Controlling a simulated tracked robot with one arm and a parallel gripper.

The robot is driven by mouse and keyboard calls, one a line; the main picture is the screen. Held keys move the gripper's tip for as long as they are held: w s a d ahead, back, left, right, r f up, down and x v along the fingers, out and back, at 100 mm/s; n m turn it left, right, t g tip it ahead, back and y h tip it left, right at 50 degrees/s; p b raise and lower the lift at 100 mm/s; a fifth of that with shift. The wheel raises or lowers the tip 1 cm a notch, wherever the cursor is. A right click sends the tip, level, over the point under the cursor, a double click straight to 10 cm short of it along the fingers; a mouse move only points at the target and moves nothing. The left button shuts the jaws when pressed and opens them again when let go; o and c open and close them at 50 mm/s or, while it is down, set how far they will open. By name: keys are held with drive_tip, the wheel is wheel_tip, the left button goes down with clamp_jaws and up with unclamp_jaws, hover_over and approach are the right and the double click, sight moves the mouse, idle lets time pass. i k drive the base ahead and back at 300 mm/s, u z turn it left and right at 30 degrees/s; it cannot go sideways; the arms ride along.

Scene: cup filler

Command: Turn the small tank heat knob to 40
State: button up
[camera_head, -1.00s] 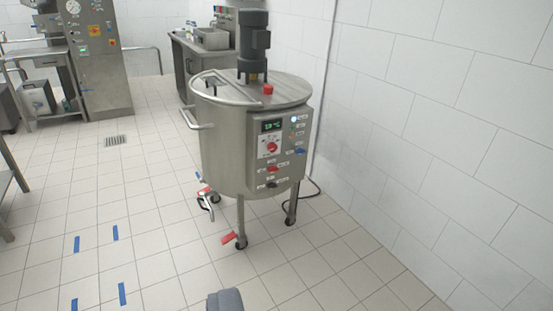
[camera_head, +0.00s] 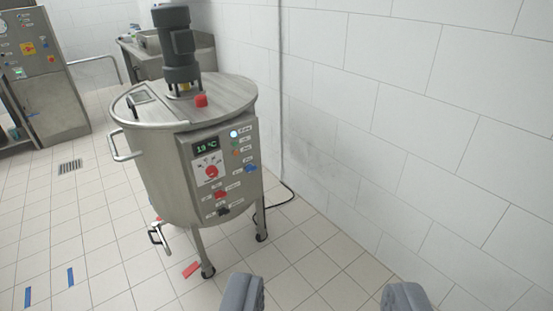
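The small steel tank (camera_head: 160,180) stands on wheeled legs left of centre, with a grey motor on its lid. Its control panel (camera_head: 238,178) faces me and carries a lit display (camera_head: 206,149) that seems to read 19 °C. The red heat knob (camera_head: 211,171) sits on a white plate just below the display. Its exact setting is too small to read. My gripper (camera_head: 322,300) shows at the bottom edge, its two grey fingers wide apart with nothing between them. It is well short of the tank, to the right of and below the panel.
Below the heat knob are a red switch (camera_head: 221,194) and a black switch (camera_head: 223,210); a blue switch (camera_head: 251,169) is at right. A white tiled wall (camera_head: 400,110) runs close on the right. A black cable (camera_head: 280,203) lies behind the tank.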

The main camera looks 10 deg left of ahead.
sight(212, 171)
drive_tip(key=z, duration=0.15)
drive_tip(key=i, duration=1.2)
drive_tip(key=u, duration=0.55)
drive_tip(key=i, duration=0.5)
drive_tip(key=u, duration=0.4)
